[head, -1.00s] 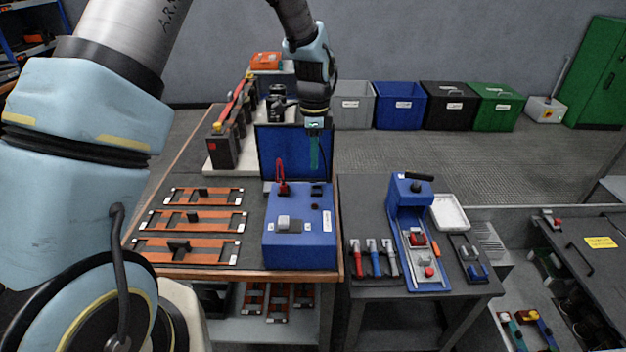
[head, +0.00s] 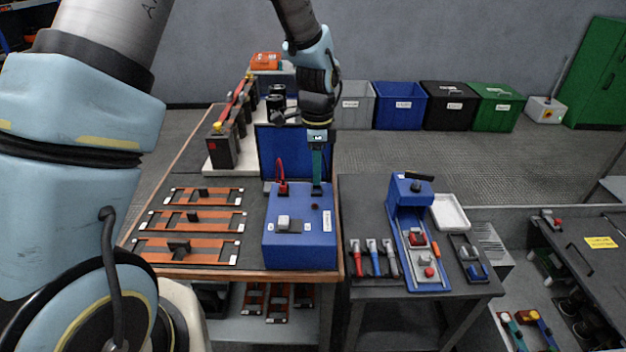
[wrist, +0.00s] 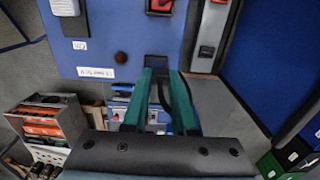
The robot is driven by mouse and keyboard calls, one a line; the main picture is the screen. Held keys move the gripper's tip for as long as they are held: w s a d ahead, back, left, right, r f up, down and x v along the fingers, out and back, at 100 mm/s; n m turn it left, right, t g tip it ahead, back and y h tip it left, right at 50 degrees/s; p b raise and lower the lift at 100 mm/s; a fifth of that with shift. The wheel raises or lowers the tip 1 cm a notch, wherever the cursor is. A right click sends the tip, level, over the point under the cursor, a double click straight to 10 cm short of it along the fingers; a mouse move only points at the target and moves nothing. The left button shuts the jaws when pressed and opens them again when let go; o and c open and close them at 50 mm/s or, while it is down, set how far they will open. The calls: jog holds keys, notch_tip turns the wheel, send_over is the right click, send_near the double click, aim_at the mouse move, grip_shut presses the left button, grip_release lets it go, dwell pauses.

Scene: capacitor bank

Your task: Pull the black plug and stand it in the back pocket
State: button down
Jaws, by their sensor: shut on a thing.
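My gripper (head: 317,191) points down at the back right of the blue box (head: 300,250); its teal fingers are shut on the black plug. In the wrist view the fingertips (wrist: 160,74) close around the black plug (wrist: 157,62) at the blue panel, with a dark cable-like strip between the fingers. The plug appears seated in the box; the fingers mostly hide it in the head view. A grey holder strip (wrist: 210,38) with a dark slot (wrist: 206,51) runs along the box's back side; I cannot tell whether this is the back pocket.
A red plug with a red cable (head: 282,186) stands left of my gripper on the box. A switch (head: 284,222) and a red round button (wrist: 121,57) are on the box top. An upright blue panel (head: 275,150) stands behind. Orange frames (head: 190,220) lie left.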

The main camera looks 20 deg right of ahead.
jog(key=shift+s+a, duration=0.15)
jog(key=shift+s, duration=0.2)
jog(key=shift+f, duration=0.1)
jog(key=shift+f+b, duration=0.4)
jog(key=shift+f, duration=0.25)
jog(key=shift+f, duration=0.5)
